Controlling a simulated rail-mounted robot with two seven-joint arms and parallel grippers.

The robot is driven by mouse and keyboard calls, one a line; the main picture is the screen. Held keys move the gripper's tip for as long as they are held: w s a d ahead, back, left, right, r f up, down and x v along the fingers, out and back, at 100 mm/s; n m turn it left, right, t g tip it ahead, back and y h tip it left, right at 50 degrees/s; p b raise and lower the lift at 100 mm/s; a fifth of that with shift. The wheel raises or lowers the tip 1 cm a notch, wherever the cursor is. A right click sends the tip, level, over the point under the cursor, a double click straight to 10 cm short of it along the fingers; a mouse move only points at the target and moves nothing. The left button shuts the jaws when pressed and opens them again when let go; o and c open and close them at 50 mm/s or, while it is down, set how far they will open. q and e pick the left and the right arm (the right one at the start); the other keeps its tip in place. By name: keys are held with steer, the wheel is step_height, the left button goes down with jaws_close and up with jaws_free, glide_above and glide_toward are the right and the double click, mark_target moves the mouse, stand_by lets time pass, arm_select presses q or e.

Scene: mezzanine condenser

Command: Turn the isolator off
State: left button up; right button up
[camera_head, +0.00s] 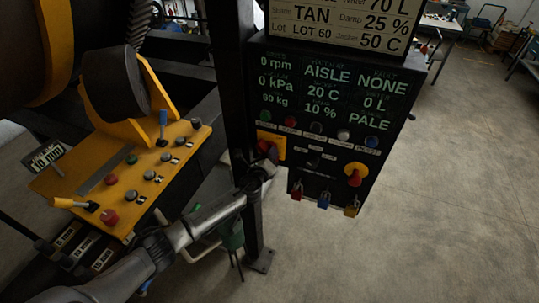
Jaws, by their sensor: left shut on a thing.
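The isolator, a yellow plate (276,141) with a red rotary handle (263,146), is at the lower left of the black control panel (392,150). My left arm comes up from the lower left, and its gripper (268,160) is at the isolator, shut on the red handle. The fingers and the wrist hide part of the handle, so its exact angle is hard to tell. My right gripper is out of view.
A red knob on yellow (354,174) is at the panel's right. Red (297,192), blue (324,200) and yellow (352,207) padlocks hang below. A yellow console (125,172) with buttons and levers stands left.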

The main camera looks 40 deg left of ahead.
arm_select(q)
steer(key=o, duration=0.9)
steer(key=shift+s, duration=0.1)
steer(key=shift+s+d, duration=0.1)
steer(key=shift+s, duration=0.2)
steer(key=b+v, duration=0.1)
steer(key=v, duration=1.2)
